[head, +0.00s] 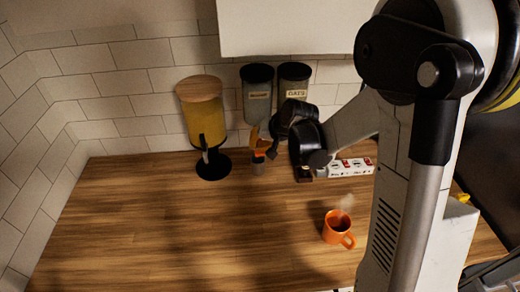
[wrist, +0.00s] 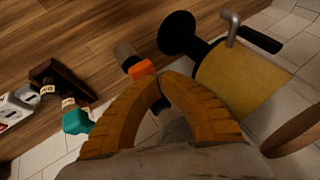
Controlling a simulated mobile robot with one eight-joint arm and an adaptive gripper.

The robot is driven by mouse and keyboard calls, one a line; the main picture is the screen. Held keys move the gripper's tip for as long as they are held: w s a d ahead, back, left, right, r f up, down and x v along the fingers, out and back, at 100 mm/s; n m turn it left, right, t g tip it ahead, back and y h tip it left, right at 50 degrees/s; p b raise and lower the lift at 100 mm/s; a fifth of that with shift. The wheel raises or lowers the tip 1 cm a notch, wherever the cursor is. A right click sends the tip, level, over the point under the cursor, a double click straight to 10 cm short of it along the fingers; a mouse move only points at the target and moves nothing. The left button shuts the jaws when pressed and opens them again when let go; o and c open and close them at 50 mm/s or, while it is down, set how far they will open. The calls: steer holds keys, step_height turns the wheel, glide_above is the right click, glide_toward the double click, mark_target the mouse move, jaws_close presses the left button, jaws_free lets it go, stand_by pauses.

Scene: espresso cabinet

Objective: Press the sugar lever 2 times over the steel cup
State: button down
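The sugar canister (head: 257,90) hangs on the tiled wall with a black lid; its small label is hard to read. The orange block below it, which looks like its lever (wrist: 142,70), shows just beyond my fingertips. The small grey steel cup (head: 258,168) stands on the counter beneath it and shows partly in the wrist view (wrist: 124,51). My gripper (wrist: 162,80) has its curved orange-brown fingers drawn together at the tips, with nothing visible between them. It is close to the lever; I cannot tell whether it touches.
A yellow dispenser (head: 204,112) with a wooden lid and black base stands left of the cup. The OATS canister (head: 294,87) hangs to the right. A white box row (head: 350,168) lies right of my gripper. A steaming orange mug (head: 337,227) stands in front. The left counter is clear.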

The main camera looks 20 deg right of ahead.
steer(key=shift+f+b, duration=0.5)
steer(key=shift+f, duration=0.1)
stand_by(0.3)
steer(key=shift+r, duration=0.15)
steer(key=shift+r+p, duration=1)
steer(key=shift+r, duration=0.55)
steer(key=shift+r+p, duration=1.7)
steer(key=shift+r, duration=0.85)
